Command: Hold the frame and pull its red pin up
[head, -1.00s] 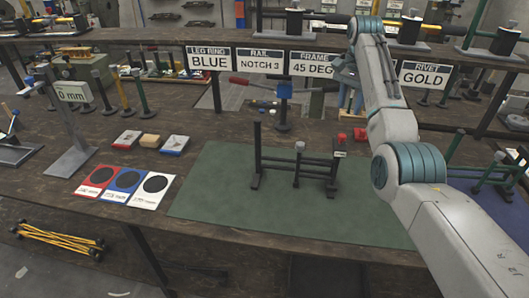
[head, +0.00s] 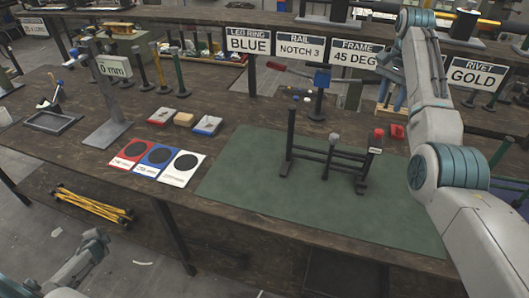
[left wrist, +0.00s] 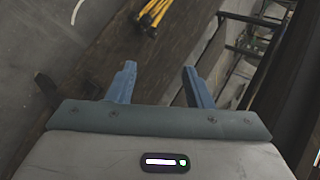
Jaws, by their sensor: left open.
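The dark frame (head: 345,155) stands upright on the green mat (head: 280,208), with several posts on feet. A red-capped pin (head: 379,133) tops its right post. A pale knob (head: 333,138) tops the middle post. My right gripper (head: 390,96) hangs behind the frame, above the back of the bench. Its two bluish fingers look apart and empty. My left gripper (left wrist: 160,82) is open and empty in the left wrist view, over the bench edge and floor. My left arm shows at the lower left of the head view, well away from the frame.
Blue, red and white cards (head: 155,159) lie left of the mat. A grey stand (head: 106,100) is farther left. Signs (head: 302,48) hang along the back shelf. Yellow rods (head: 92,204) lie below the bench.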

